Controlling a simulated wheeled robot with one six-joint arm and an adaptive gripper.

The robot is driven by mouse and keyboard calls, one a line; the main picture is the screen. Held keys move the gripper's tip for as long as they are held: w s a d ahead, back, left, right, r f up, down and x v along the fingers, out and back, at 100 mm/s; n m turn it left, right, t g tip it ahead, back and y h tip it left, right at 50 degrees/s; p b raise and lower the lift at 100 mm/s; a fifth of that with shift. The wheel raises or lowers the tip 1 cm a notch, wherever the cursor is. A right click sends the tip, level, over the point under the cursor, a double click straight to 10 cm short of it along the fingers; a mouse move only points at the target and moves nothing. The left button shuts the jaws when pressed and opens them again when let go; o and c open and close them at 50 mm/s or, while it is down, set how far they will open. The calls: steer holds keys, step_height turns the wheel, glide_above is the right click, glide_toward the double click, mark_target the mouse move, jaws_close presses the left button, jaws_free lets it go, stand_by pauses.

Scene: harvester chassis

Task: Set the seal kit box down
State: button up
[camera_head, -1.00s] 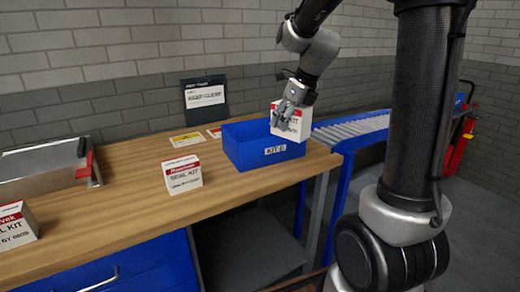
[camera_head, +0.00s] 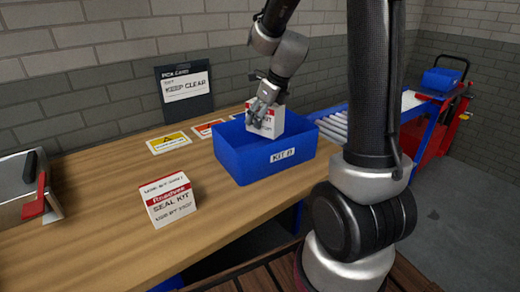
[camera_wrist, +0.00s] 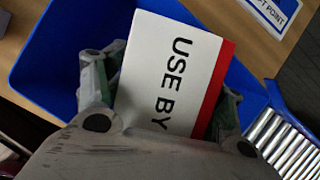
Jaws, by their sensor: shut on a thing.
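My gripper (camera_head: 264,105) is shut on a white seal kit box (camera_head: 270,122) with a red band. In the wrist view the held box (camera_wrist: 172,72) shows the words "USE BY" between the fingers. In the head view the held box is over the blue kit bin (camera_head: 240,168), with its lower part behind or near the bin's rim. I cannot tell whether it touches the bin floor. Another seal kit box (camera_head: 170,202) stands upright on the wooden bench (camera_head: 110,240), left of the bin and apart from it.
A metal case with a red handle (camera_head: 35,200) is at the left. A roller conveyor (camera_head: 330,125) runs to the right of the bin.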

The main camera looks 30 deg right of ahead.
step_height(320, 180, down, 9)
steer(key=shift+f, duration=0.2)
stand_by(0.3)
steer(key=o, duration=1.3)
steer(key=shift+f, duration=0.15)
steer(key=shift+c, duration=0.2)
